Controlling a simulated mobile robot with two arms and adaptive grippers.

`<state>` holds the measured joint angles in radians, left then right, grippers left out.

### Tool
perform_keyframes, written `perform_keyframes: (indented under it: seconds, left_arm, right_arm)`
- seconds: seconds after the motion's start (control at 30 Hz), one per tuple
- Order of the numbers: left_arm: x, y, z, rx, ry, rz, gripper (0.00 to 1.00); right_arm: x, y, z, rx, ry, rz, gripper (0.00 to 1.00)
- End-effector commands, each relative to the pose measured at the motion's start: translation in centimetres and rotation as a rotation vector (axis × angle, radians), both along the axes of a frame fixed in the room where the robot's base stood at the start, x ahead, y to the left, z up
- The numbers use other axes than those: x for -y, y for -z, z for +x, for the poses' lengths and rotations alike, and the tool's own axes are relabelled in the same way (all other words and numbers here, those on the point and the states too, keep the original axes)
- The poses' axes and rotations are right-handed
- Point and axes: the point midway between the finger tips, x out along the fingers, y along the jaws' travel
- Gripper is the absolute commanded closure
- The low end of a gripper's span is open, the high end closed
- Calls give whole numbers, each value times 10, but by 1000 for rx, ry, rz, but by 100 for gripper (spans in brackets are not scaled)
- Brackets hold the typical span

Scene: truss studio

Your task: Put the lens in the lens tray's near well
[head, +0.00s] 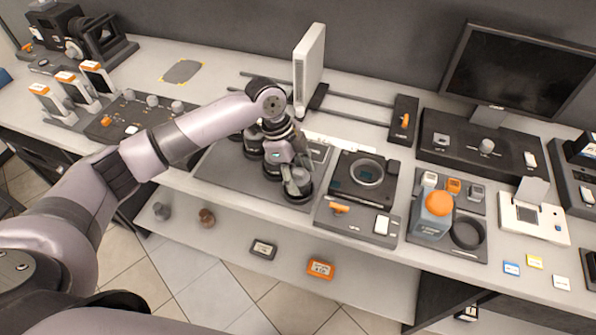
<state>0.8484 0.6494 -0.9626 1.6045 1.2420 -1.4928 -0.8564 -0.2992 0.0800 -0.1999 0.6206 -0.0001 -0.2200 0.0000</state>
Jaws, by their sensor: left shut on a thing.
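My left gripper (297,184) is over the right front part of a flat dark grey tray (222,170), which looks like the lens tray. It is shut on the lens (299,197), a short dark cylinder, low at the tray's near right side. The fingers and wrist cover part of the lens. I cannot tell whether its base is seated in the near well or just above it. Other dark round pieces (252,146) show behind the gripper, partly hidden by my wrist. My right gripper is not in view.
Right of the tray stands a dark device with a round glass window (367,172). Further right is a holder with an orange-topped bottle (438,203). A white upright panel (309,62) stands behind my gripper. A lower shelf (215,238) holds several small items.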

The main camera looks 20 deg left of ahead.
Motion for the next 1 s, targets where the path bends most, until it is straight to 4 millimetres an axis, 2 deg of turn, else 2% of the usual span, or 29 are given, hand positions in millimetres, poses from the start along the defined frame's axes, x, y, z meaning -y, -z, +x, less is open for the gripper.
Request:
perform_keyframes:
  seconds: [0.3, 0.33, 0.4, 0.63, 1.0]
  left_arm:
    - [0, 1, 1, 2, -1, -2, 96]
    - [0, 2, 0, 0, 0, 0, 47]
    - [0, 2, 0, 0, 0, 0, 42]
    - [0, 2, 0, 0, 0, 0, 27]
    - [-1, -2, 1, 2, -1, 0, 27]
  right_arm:
    - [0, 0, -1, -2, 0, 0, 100]
    - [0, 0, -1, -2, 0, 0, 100]
    - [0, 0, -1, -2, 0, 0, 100]
    - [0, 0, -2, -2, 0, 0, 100]
    - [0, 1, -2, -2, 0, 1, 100]
